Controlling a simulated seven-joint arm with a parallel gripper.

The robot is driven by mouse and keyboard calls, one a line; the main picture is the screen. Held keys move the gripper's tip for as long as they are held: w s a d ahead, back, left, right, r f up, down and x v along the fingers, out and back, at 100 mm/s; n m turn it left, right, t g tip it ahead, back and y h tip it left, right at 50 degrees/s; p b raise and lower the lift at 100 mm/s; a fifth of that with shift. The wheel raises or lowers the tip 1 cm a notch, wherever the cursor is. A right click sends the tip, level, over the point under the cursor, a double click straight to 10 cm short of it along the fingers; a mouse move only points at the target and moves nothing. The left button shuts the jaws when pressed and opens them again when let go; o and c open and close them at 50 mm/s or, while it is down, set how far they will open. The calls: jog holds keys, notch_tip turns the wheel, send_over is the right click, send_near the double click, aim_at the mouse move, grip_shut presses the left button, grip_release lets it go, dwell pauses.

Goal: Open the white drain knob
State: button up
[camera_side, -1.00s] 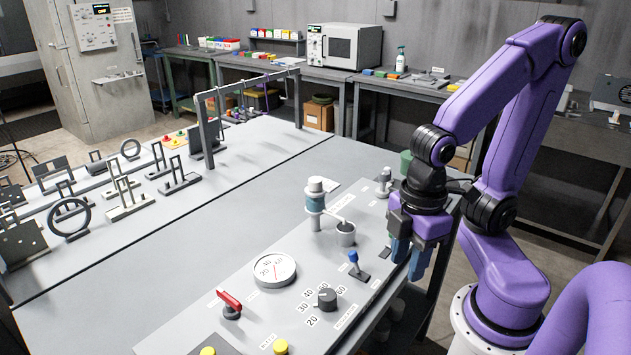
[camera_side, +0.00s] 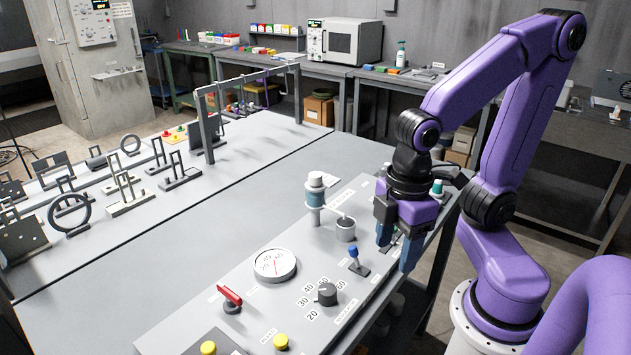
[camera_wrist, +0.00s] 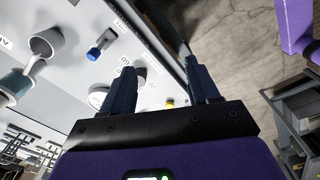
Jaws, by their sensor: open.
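A blue, glass-like bowl unit (camera_side: 315,197) with a white cap and a pale lower part stands upright on the grey panel. A thin spout runs from it to a small grey cup (camera_side: 346,230). I cannot tell which pale part is the white drain knob. In the wrist view the unit (camera_wrist: 14,86) and the cup (camera_wrist: 46,43) are at the left, outside my fingers. My gripper (camera_side: 398,250) is open and empty, pointing down near the panel's right edge, to the right of the cup and apart from it. Its fingers also show in the wrist view (camera_wrist: 163,72).
A blue-tipped toggle (camera_side: 354,257) stands between the cup and my gripper's near side. A dial gauge (camera_side: 274,265), a dark knob (camera_side: 327,294), a red lever (camera_side: 230,297) and yellow buttons (camera_side: 281,341) are nearer the camera.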

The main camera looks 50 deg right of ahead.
jog(key=w+a+r, duration=0.1)
jog(key=w+r, duration=0.4)
jog(key=w, duration=0.3)
notch_tip(320, 180, up, 12)
jog(key=m, duration=0.1)
send_over(314, 174)
jog(key=shift+g, duration=0.3)
notch_tip(314, 174, down, 18)
jog(key=shift+r, duration=0.2)
jog(key=c, duration=1)
jog(key=shift+c, duration=0.2)
